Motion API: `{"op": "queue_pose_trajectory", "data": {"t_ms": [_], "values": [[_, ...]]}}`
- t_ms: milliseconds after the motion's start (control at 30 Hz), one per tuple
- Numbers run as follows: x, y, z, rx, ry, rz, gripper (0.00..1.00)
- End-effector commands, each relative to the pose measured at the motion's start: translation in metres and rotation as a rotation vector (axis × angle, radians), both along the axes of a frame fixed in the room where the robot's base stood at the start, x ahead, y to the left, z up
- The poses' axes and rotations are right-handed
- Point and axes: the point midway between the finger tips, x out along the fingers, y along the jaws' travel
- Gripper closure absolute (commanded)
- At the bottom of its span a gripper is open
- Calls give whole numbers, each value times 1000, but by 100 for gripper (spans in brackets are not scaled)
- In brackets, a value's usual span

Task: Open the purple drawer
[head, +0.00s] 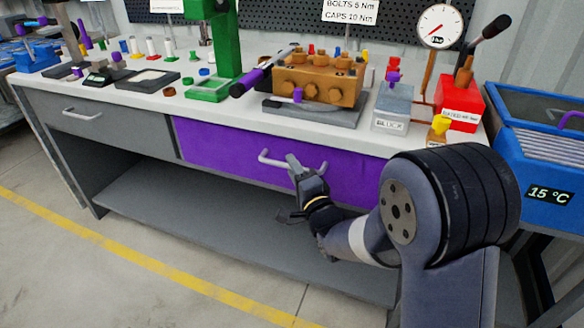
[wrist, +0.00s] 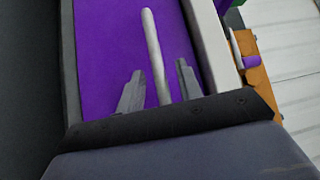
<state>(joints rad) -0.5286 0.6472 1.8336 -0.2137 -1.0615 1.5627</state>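The purple drawer (head: 220,150) is in the workbench front and looks closed, its face about level with the grey drawer beside it. Its pale bar handle (head: 275,160) runs across the front. My gripper (head: 294,163) is at the right part of the handle. In the wrist view, the purple front (wrist: 105,45) fills the middle, and the handle (wrist: 152,50) runs between the two fingers of my gripper (wrist: 158,85). The fingers are apart, with gaps to the handle on both sides. Contact cannot be seen.
A grey drawer (head: 120,125) is to the left. The white worktop (head: 150,101) carries a brown pump block (head: 318,80), a green press (head: 225,45) and small parts. A blue cooler (head: 545,150) stands at the right. A lower shelf (head: 230,230) lies beneath; the floor in front is clear.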

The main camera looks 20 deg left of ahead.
Motion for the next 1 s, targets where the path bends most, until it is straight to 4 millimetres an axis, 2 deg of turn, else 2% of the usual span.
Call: {"op": "queue_pose_trajectory", "data": {"t_ms": [167, 467, 867, 1000], "values": [[9, 8, 1, 1, 1, 0, 66], [10, 9, 2, -1, 1, 0, 66], [10, 9, 2, -1, 1, 0, 98], [10, 9, 2, -1, 1, 0, 100]]}}
